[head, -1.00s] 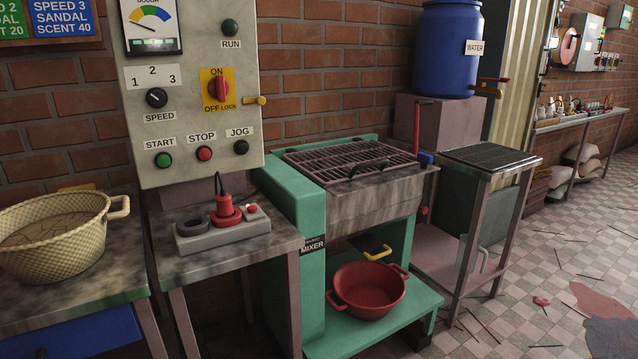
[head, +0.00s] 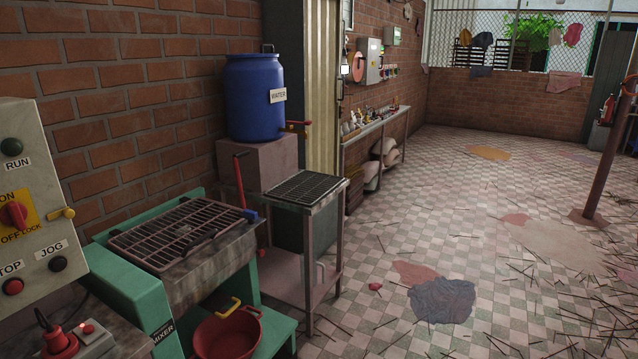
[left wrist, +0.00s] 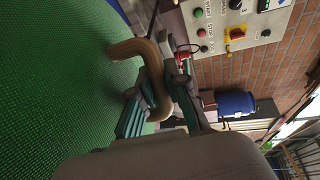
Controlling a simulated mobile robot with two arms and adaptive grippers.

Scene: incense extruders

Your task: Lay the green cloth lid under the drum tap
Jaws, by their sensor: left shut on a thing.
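The blue water drum (head: 254,97) stands on a block by the wall in the head view. Its drum tap (head: 296,127) sticks out low on the right side, above or near a small stand with a dark grated top (head: 303,191). In the left wrist view, the green cloth lid (left wrist: 60,75) fills the left side, with a textured face and a brown curved handle (left wrist: 130,50). My left gripper (left wrist: 158,92) is shut on this handle. The drum also shows small in the left wrist view (left wrist: 235,102). Neither gripper shows in the head view.
The green mixer (head: 130,290) with its grille and a red basin (head: 228,335) stands left of the stand. A control panel (head: 30,200) is at the far left. The tiled floor (head: 420,220) on the right is open, with sticks, stains and a dark cloth (head: 441,300) on it.

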